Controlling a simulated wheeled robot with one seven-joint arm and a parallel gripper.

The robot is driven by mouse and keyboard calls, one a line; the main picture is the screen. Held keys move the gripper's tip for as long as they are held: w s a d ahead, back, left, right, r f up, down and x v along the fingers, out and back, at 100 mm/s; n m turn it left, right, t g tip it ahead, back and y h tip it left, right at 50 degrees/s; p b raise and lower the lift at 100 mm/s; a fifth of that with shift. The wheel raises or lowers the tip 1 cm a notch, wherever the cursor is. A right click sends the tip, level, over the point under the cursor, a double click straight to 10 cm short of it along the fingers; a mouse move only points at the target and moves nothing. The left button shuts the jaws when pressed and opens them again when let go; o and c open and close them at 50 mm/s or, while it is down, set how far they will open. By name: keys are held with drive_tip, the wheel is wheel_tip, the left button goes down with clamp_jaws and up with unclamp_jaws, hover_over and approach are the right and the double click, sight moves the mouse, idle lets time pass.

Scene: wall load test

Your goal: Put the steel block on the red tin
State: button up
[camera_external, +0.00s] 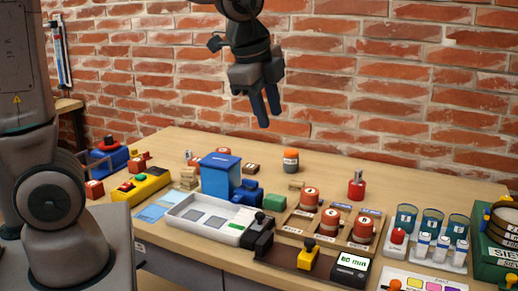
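My gripper (266,108) hangs in the air above the back of the table, in front of the brick wall, with its fingers pointing down. The two fingers look close together, and I cannot tell whether they are open or shut. Nothing shows between them. Several red round tins with pale bands stand right of the middle: one farther back (309,199), one nearer (329,222) and one to the right (362,230). I cannot tell which is the task's red tin. I cannot pick out the steel block for sure among the small things.
A blue box (220,175) stands behind a white tray (203,222). An orange-topped jar (291,161) and a red item with a grey top (356,186) stand farther back. Blue cups (432,222) and a green crate (490,255) are at the right.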

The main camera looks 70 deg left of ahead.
drive_tip(key=s+d+f+n, duration=0.1)
drive_tip(key=s+n, duration=0.4)
drive_tip(key=s, duration=0.3)
drive_tip(key=s+d+f+n+h, duration=0.1)
drive_tip(key=s+d+f+n, duration=0.1)
drive_tip(key=s+n, duration=0.3)
drive_tip(key=s, duration=0.3)
drive_tip(key=shift+s+f+n, duration=0.25)
drive_tip(key=shift+s+n, duration=0.05)
drive_tip(key=shift+n, duration=0.1)
